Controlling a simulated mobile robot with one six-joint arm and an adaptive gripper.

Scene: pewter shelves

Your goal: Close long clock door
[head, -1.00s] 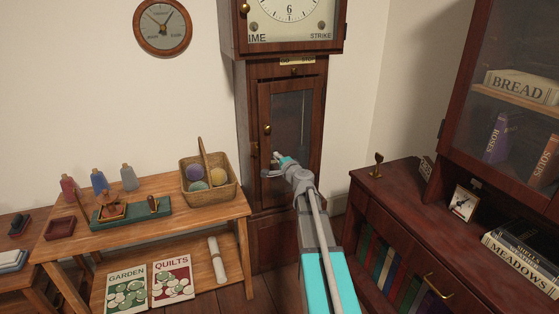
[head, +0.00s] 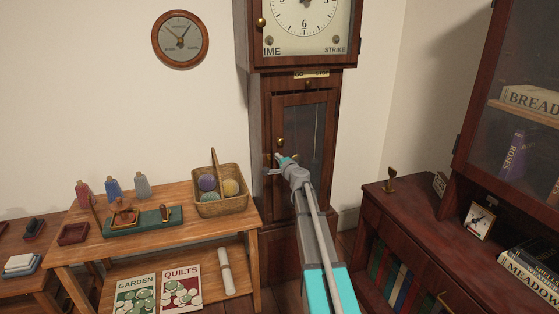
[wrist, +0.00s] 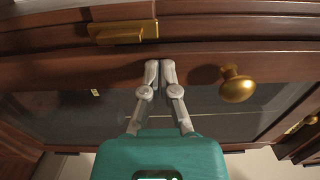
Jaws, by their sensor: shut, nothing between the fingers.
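The long clock door (head: 305,185) is the tall, narrow wooden door with a glass pane in the trunk of the standing clock. Its round brass knob (head: 280,142) is on its left side and also shows in the wrist view (wrist: 236,84). My gripper (head: 278,157) is shut and empty, just below the knob at the door's left stile. In the wrist view my fingertips (wrist: 160,66) are together at the wooden stile, beside the knob; touch is hard to tell. The door looks nearly flush with the case; any small gap is unclear. My arm hides the door's lower part.
A brass latch piece (wrist: 122,32) is on the case beside the door edge. A wooden table (head: 75,245) with a basket (head: 222,208) stands left. A dark red cabinet (head: 412,215) stands close on the right.

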